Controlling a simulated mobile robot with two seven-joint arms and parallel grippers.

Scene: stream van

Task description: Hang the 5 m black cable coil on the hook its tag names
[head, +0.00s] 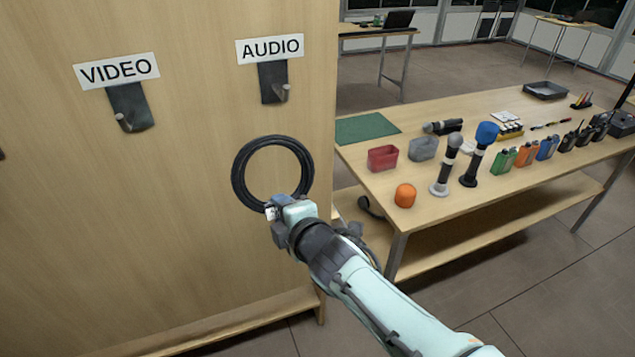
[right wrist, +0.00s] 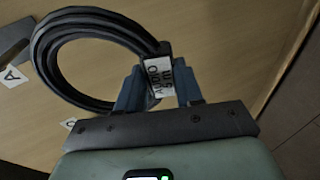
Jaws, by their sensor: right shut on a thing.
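The black cable coil (head: 238,172) is held up in front of the wooden panel, below the AUDIO hook (head: 273,83) and apart from it. My right gripper (head: 275,211) is shut on the coil's lower edge. In the right wrist view the coil (right wrist: 45,58) rises from between the fingers (right wrist: 158,88), and its white tag (right wrist: 158,75) seems to read "5 m" and "AUDIO", upside down. The VIDEO hook (head: 128,108) is farther left. Both hooks are bare. My left gripper is not in view.
A wooden table (head: 450,215) stands right of the panel. It carries a red bin (head: 382,158), a grey bin (head: 423,149), an orange item (head: 405,195), upright microphones (head: 447,165) and several radios. The panel between the coil and the AUDIO hook is clear.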

